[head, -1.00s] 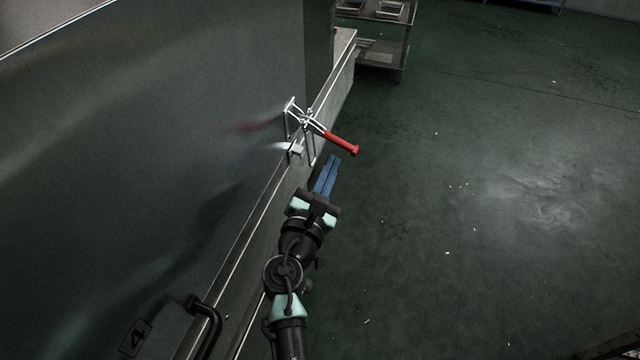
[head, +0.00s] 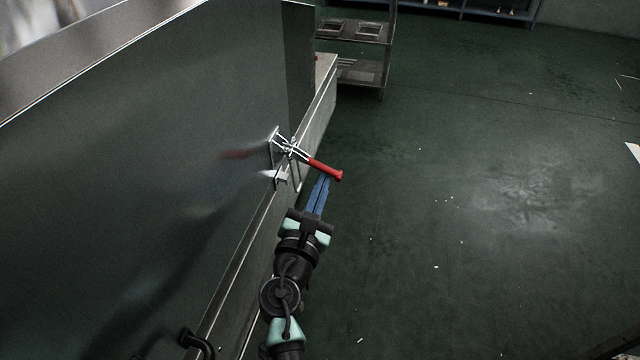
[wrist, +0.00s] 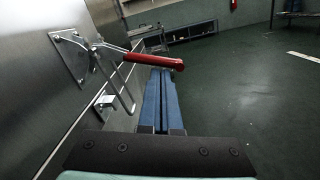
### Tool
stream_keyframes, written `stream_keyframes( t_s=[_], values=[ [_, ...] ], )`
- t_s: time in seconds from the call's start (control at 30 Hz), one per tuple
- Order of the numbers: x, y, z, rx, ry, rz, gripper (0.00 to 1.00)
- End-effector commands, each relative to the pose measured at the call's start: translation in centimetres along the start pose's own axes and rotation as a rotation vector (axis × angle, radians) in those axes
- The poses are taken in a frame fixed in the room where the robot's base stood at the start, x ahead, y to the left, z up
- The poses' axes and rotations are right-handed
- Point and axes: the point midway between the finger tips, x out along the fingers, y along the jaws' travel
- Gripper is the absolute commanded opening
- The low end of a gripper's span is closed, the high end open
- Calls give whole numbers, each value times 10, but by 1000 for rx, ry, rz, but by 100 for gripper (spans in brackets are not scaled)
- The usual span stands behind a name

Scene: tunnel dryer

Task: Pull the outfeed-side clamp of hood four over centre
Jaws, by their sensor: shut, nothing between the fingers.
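The clamp (head: 290,149) is a metal toggle on the side of the steel hood (head: 160,190), with a red handle (head: 325,169) sticking out to the right. Its wire loop hangs down beside a small catch (head: 281,177) on the lower ledge. The clamp's base plate (wrist: 73,55) and red handle (wrist: 152,61) also show in the wrist view. My gripper (head: 322,182) has blue fingers, which are shut with nothing between them. The fingertips are just below the handle's outer end in the head view; I cannot tell whether they touch it.
A dark bar handle (head: 196,343) is on the hood at the lower left. A metal rack (head: 388,50) stands beyond the hood's far end. The green floor (head: 480,250) to the right is mostly clear, with small white scraps.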

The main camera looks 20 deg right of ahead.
Motion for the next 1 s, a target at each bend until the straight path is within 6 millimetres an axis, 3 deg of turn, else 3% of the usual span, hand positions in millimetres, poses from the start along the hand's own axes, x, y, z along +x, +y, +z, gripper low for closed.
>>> stream_keyframes(
  t_s=[0.47, 1.0],
  values=[
    [1, -1, 19, -142, 0, 6, 0],
    [4, 7, 68, -634, -1, 30, 0]
  ],
)
